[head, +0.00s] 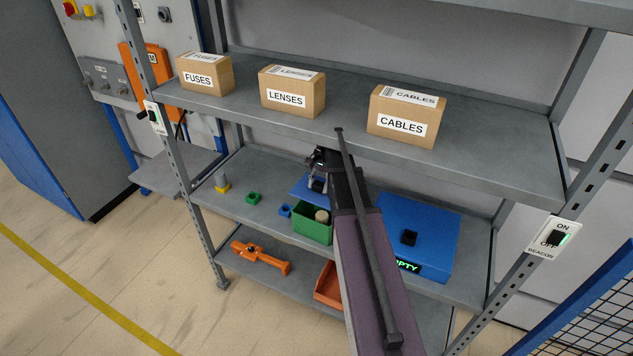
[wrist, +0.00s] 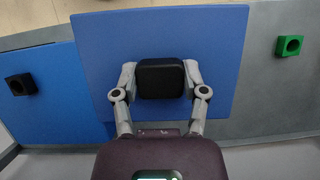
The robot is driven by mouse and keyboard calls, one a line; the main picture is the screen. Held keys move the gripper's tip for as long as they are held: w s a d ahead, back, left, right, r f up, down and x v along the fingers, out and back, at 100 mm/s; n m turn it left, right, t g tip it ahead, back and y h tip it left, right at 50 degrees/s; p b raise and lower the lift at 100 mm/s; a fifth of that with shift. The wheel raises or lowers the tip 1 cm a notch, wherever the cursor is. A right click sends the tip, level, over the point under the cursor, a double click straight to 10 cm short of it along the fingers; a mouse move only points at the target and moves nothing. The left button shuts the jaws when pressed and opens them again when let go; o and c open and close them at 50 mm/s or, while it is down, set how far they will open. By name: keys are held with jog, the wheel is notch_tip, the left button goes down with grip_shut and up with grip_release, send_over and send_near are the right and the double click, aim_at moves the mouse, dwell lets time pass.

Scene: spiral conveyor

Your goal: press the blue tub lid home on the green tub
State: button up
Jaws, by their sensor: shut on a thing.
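My gripper (head: 318,180) is on the shelf's middle level, below the upper boxes. In the wrist view it is shut on the black handle (wrist: 161,79) of the blue tub lid (wrist: 110,60). In the head view the lid (head: 302,189) shows partly, behind and above the green tub (head: 312,230), with my arm hiding its right side. The tub stands open at the front, and a tan round thing (head: 322,216) shows in it. The lid appears apart from the tub. The tub is not visible in the wrist view, where the lid covers the middle.
A large blue box (head: 430,215) with a black knob stands right of the tub. The upper shelf (head: 345,132) with cartons overhangs close above my gripper.

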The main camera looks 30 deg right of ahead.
jog(key=shift+w+r, duration=0.1)
jog(key=shift+w, duration=0.3)
dwell(0.3)
jog(key=shift+s+f+b, duration=0.2)
jog(key=shift+f+b, duration=2.75)
jog(key=shift+b, duration=0.05)
jog(key=shift+a, duration=0.15)
jog(key=shift+f+b, duration=1.2)
dwell(1.3)
jog(key=o, duration=1)
jog(key=shift+o, duration=0.2)
jog(key=shift+r, duration=0.15)
